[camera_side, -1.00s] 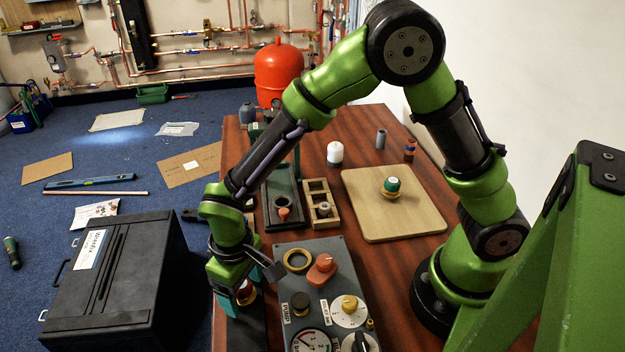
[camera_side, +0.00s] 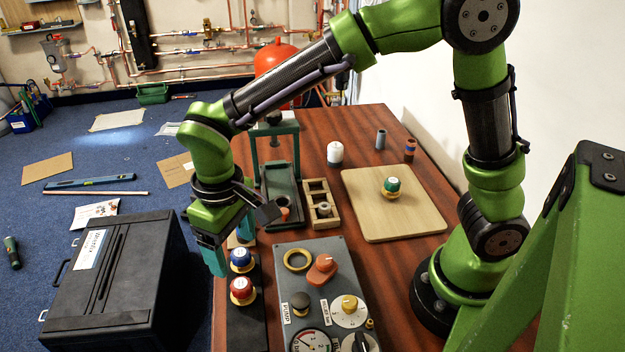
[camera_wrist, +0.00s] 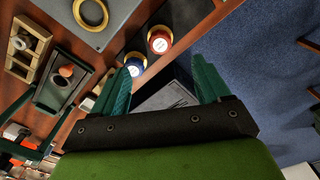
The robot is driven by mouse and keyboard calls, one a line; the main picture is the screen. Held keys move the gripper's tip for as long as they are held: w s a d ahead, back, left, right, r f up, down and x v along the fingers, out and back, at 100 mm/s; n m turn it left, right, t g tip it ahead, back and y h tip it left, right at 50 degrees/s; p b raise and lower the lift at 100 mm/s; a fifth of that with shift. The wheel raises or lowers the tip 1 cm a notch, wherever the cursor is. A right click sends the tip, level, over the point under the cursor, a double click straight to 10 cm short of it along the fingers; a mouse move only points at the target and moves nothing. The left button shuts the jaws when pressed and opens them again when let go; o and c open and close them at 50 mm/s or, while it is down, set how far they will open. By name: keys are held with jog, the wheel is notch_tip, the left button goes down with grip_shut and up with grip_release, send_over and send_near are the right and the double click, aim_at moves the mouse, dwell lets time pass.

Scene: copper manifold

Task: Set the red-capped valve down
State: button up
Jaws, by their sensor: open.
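The red-capped valve (camera_side: 242,290) stands upright with its brass base on a dark strip at the table's left edge; it also shows in the wrist view (camera_wrist: 160,42). A blue-capped valve (camera_side: 241,259) stands just behind it on the same strip, and in the wrist view (camera_wrist: 136,64) it is nearer the fingers. My gripper (camera_side: 230,250) is raised above and to the left of the valves. In the wrist view my gripper's fingers (camera_wrist: 165,90) are spread with nothing between them. It is apart from the red-capped valve.
A grey control panel (camera_side: 335,255) with knobs and gauges lies right of the strip. A green-capped valve (camera_side: 391,186) stands on a wooden board (camera_side: 420,225). A wooden rack (camera_side: 333,190) and a green press stand (camera_side: 283,190) are behind. A black case (camera_side: 110,290) is left.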

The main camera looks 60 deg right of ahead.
jog(key=s+d+r+m+t+y, duration=0.1)
jog(key=s+d+r+m+t, duration=0.2)
jog(key=d, duration=0.6)
jog(key=s+d+r+m+t+y, duration=0.1)
jog(key=s+d+r+m+t, duration=0.2)
jog(key=s+d+r, duration=0.3)
jog(key=d+r+t, duration=0.1)
jog(key=d+r, duration=0.1)
jog(key=d, duration=0.1)
jog(key=shift+s+d, duration=0.15)
jog(key=shift+d, duration=0.2)
jog(key=shift+r, duration=0.1)
